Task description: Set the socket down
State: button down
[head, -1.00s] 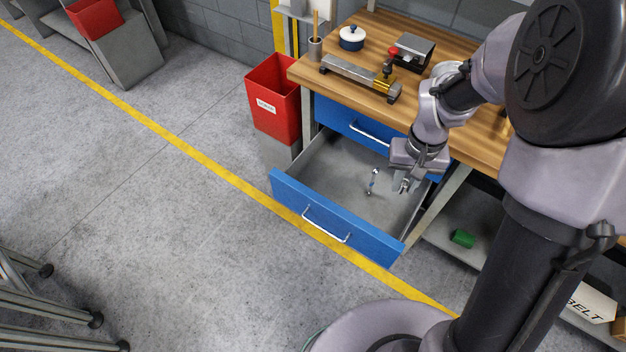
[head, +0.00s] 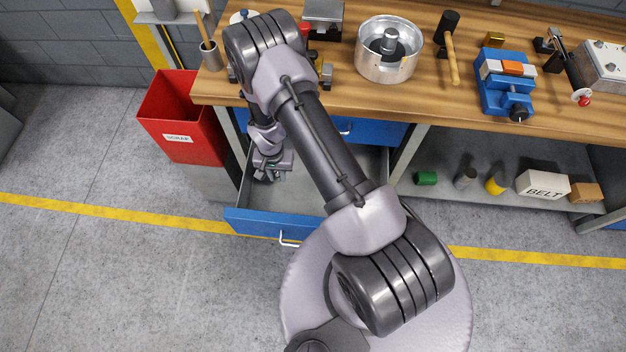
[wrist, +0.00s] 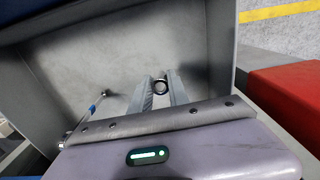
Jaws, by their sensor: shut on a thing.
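My gripper (wrist: 160,77) is shut on a small round metal socket (wrist: 160,88), which shows between the fingertips in the wrist view. The gripper (head: 272,177) is inside the open blue drawer (head: 255,223) in the head view, where the socket cannot be made out. The drawer's grey floor (wrist: 110,60) lies beneath the fingers. Whether the socket touches it I cannot tell.
The drawer's side wall (wrist: 222,45) stands right of the fingers in the wrist view. A red scrap bin (head: 180,125) is left of the drawer. The wooden bench (head: 345,92) above holds a metal pot (head: 370,68), a hammer (head: 450,55) and a blue vise (head: 495,95).

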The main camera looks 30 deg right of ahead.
aim_at(282, 194)
notch_tip(282, 194, down, 11)
jog(key=b, duration=0.4)
jog(key=shift+f, duration=0.15)
jog(key=shift+f+b, duration=0.15)
jog(key=shift+b, duration=0.25)
jog(key=c, duration=1.3)
grip_release()
jog(key=shift+o, duration=0.2)
